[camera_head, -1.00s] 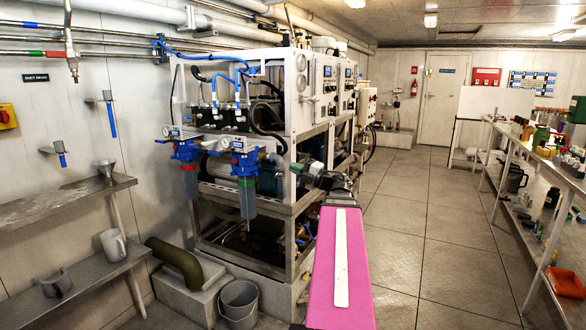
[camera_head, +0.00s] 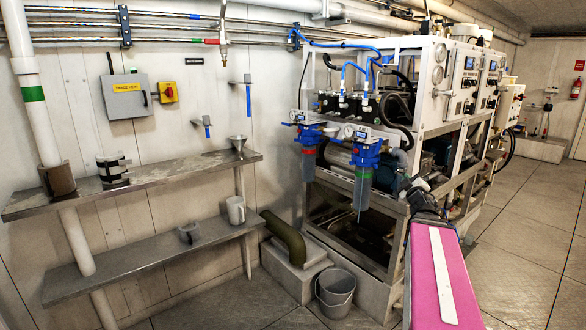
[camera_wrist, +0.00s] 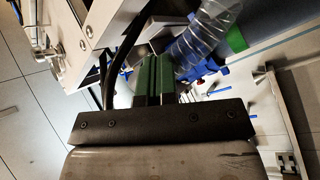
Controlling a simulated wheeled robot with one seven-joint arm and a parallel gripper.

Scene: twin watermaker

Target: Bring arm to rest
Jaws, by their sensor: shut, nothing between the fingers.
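My gripper (camera_wrist: 155,65) shows in the wrist view with its two green fingers shut together and nothing between them. My arm reaches forward with its pink link at the lower right of the head view. Its far end overlaps the front right side of the watermaker frame (camera_head: 398,232) in the picture. I cannot tell from this view how far the gripper is from the frame. In the wrist view a clear filter housing (camera_wrist: 208,35) and a dark hose show just beyond the fingers; contact cannot be judged.
Blue-headed filters (camera_head: 366,160) hang on the watermaker's front. Open floor (camera_head: 525,235) lies at right.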

